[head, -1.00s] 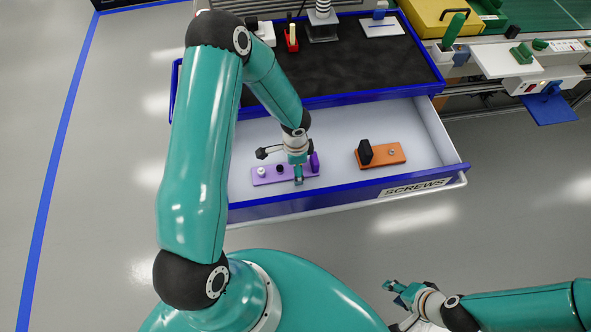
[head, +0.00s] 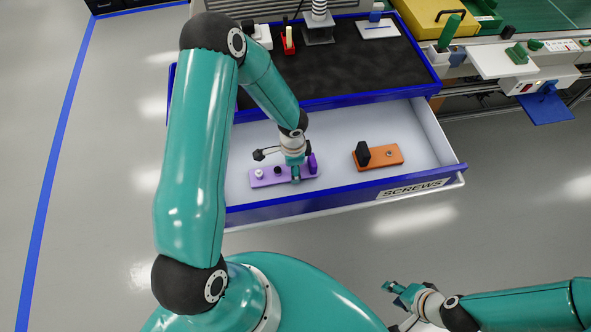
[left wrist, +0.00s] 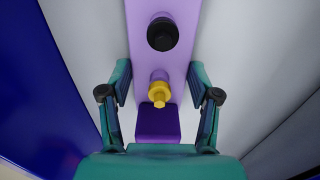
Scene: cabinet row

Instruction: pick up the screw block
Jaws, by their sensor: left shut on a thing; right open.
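The purple screw block (head: 268,178) lies in the open drawer, on the left. It carries a white and a black peg and an upright purple grip at its right end. My left gripper (head: 296,174) reaches down onto its right part and is shut on it. In the left wrist view my left fingers (left wrist: 160,100) stand on both sides of the purple block (left wrist: 178,30). A black peg, a yellow screw and the dark purple grip show there. Finger contact is hard to see. My right gripper (head: 396,292) is open and empty at the lower right, outside the drawer.
An orange block (head: 391,155) with a black grip lies to the right in the same white drawer (head: 425,150). The drawer front (head: 330,189) is blue and labelled SCREWS. The dark cabinet top (head: 345,65) behind holds several small items. Workbenches stand at the upper right.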

